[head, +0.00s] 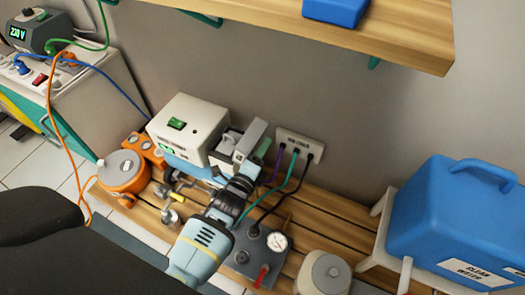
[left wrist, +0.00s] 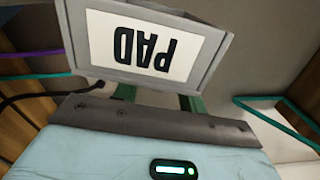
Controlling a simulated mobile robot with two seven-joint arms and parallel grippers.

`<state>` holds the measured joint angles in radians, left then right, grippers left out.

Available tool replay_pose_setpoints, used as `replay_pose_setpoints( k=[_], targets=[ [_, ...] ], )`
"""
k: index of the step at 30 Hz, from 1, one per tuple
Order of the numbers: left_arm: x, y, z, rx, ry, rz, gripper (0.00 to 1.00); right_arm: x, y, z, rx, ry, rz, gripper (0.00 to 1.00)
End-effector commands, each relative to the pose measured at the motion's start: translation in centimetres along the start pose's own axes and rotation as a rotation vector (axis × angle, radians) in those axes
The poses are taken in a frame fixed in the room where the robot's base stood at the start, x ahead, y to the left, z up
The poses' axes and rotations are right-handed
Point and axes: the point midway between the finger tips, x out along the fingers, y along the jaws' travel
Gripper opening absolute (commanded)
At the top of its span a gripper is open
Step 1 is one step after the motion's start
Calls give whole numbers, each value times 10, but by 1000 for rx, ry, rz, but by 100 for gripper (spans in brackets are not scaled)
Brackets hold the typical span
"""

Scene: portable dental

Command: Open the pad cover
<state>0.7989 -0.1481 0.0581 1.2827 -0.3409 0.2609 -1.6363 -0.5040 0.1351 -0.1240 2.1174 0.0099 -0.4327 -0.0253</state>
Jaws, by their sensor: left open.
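The pad cover is a grey-framed panel with a white PAD label; it fills the upper middle of the left wrist view (left wrist: 150,45), its lettering upside down. In the head view the grey cover (head: 252,138) stands tilted up beside the white box, at the wall side of the bench. My left gripper (head: 228,178) reaches up to it from below in the head view. In the left wrist view the gripper's two green fingers (left wrist: 157,98) are apart, close to the cover's near edge. The cover hides their tips, so I cannot tell whether they touch it. My right gripper is out of view.
A white box (head: 188,125) with a green switch and an orange canister (head: 123,172) stand left of the gripper. A wall socket (head: 299,146) with cables is close on the right. A pressure gauge (head: 277,242) and blue water container (head: 450,220) are further right. A shelf (head: 380,35) hangs above.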

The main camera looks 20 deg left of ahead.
Motion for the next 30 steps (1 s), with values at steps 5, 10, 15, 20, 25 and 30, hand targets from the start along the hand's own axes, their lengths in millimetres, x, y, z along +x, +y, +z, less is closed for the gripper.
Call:
replay_pose_setpoints(
  k=[5, 10, 15, 20, 25, 30],
  targets=[
    [0, 0, 0, 0, 0, 0, 37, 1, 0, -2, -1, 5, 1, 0],
    [0, 0, 0, 0, 0, 0, 15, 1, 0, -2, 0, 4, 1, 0],
    [0, 0, 0, 0, 0, 0, 0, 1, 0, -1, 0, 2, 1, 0],
    [0, 0, 0, -4, 0, 0, 0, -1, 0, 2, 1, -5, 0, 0],
    [0, -8, 7, -85, 0, -1, 0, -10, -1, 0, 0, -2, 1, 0],
    [0, -17, 19, -238, 1, -1, 0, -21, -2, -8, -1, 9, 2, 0]
  ],
)
